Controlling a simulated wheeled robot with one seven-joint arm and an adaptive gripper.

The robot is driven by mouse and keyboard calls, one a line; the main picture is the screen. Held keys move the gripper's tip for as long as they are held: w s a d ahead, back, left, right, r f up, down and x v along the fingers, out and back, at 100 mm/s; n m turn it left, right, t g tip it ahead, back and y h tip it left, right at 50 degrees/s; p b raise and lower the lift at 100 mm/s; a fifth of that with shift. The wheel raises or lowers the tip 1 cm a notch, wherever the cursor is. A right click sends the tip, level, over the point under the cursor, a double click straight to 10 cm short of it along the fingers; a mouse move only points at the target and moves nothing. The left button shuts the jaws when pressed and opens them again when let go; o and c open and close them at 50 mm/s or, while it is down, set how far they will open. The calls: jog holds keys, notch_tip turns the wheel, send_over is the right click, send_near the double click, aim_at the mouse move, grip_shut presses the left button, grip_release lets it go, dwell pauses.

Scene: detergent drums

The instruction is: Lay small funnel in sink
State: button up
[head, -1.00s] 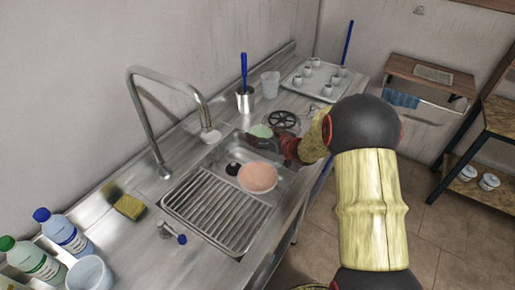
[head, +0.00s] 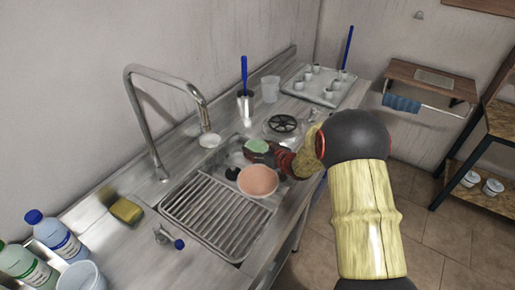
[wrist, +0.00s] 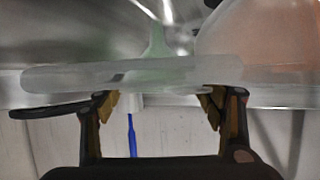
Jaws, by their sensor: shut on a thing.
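The small funnel (head: 256,146) is pale green and translucent. In the head view it is at the far end of the sink (head: 190,186), just behind a pink bowl-like piece (head: 258,181). My gripper (head: 266,158) is shut on the funnel's rim. In the wrist view the funnel's wide rim (wrist: 160,75) runs across between my fingertips (wrist: 160,102), with its greenish narrow part above. The pink piece also shows at the upper right there (wrist: 265,40). I cannot tell whether the funnel touches the basin.
A ribbed drainer (head: 215,212) covers the sink's near part. The tall tap (head: 150,120) arches over from the left. A round dark-spoked lid (head: 283,124), a metal cup with a blue-handled brush (head: 245,103) and a tray of small cups (head: 300,82) stand beyond.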

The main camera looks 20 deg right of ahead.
jog(key=shift+f, duration=0.35)
jog(key=o, duration=0.8)
jog(key=shift+f, duration=0.15)
